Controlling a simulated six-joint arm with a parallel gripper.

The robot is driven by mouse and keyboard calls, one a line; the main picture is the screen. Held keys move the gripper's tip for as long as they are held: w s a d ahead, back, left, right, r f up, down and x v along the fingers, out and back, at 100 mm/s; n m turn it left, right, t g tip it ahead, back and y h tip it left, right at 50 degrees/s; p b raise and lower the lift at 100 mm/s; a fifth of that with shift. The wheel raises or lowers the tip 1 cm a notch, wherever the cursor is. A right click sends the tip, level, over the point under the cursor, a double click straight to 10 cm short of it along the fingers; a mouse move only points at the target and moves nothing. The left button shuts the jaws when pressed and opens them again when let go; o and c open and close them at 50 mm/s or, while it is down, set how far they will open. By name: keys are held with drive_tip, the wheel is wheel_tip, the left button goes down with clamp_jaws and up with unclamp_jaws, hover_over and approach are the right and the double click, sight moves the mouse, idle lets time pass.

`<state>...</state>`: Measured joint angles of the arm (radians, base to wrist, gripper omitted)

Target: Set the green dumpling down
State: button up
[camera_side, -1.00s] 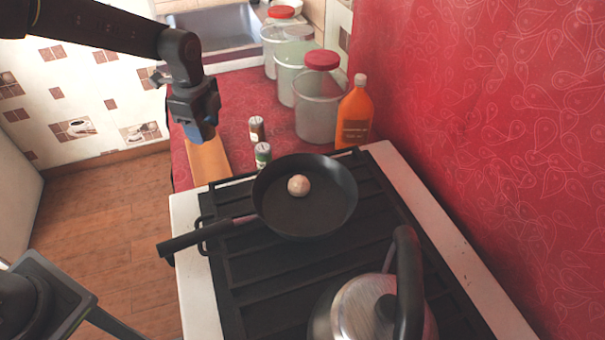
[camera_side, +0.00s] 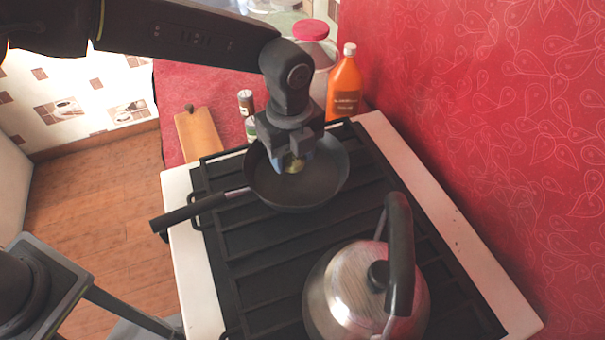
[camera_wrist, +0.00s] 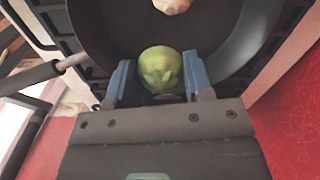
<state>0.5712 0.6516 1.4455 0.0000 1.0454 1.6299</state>
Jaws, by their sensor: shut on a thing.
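My gripper (camera_side: 287,158) is shut on the green dumpling (camera_side: 293,164), over the dark frying pan (camera_side: 328,183) on the stove. In the wrist view the green dumpling (camera_wrist: 160,68) sits between the two blue fingers of my gripper (camera_wrist: 158,76), with the pan (camera_wrist: 225,35) behind it. I cannot tell whether the dumpling touches the pan's floor. A pale pinkish dumpling (camera_wrist: 172,5) lies in the pan, cut by the top edge of the wrist view. My gripper hides it in the side view.
A steel kettle (camera_side: 345,280) stands on the near part of the stove. Two small shakers (camera_side: 246,102), an orange bottle (camera_side: 345,90) and a red-lidded jar (camera_side: 318,55) stand behind the pan. A wooden board (camera_side: 198,135) lies to the left. The red wall rises at right.

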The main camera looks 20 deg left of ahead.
sight(303, 188)
drive_tip(key=shift+s+d+f, duration=0.1)
drive_tip(key=shift+d+f, duration=0.3)
drive_tip(key=shift+d, duration=0.2)
drive_tip(key=shift+s+d+f, duration=0.1)
drive_tip(key=shift+d+f, duration=0.25)
drive_tip(key=shift+d, duration=0.25)
drive_tip(key=shift+f, duration=1.95)
drive_tip(key=shift+f, duration=0.1)
drive_tip(key=o, duration=0.6)
wheel_tip(303, 188, up, 12)
drive_tip(key=shift+r, duration=0.15)
drive_tip(key=shift+a, duration=0.1)
